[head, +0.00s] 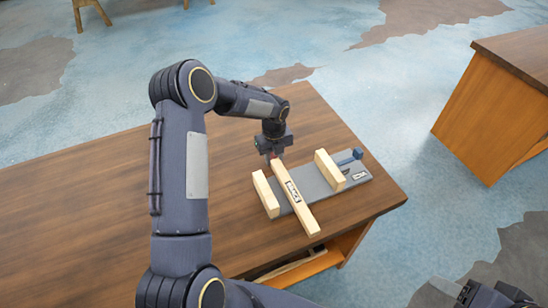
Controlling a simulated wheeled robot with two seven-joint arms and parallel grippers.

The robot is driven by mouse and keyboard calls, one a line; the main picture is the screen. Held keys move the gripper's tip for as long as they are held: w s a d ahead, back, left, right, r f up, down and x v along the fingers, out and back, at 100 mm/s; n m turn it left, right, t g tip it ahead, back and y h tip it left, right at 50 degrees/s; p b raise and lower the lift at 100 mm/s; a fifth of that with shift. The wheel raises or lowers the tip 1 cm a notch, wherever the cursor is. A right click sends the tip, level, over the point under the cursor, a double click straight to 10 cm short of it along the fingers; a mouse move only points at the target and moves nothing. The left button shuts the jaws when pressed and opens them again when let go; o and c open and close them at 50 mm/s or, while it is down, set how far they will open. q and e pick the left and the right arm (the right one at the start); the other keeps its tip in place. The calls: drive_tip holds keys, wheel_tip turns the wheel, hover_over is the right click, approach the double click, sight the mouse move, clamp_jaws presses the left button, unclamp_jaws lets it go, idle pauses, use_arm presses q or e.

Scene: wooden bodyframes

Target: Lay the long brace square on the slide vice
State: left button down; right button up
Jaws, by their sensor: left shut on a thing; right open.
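The long brace (298,205) is a pale wooden bar with a dark printed label. It lies across the grey base of the slide vice (310,188), between two pale wooden jaws, nearer the left jaw (265,193) than the right jaw (329,170). Its near end sticks out past the base's near edge. I cannot tell whether it touches the base. My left gripper (273,157) is shut on the brace's far end, its fingers partly hidden. My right gripper (498,296) is at the bottom right corner, open, partly cut off, and away from the table.
The table's left part is clear. Another wooden cabinet (490,115) stands at the right, across a gap of blue floor.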

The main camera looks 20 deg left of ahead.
use_arm(q)
drive_tip(key=shift+f, duration=0.2)
drive_tip(key=c, duration=1.1)
unclamp_jaws()
drive_tip(key=shift+r, duration=0.1)
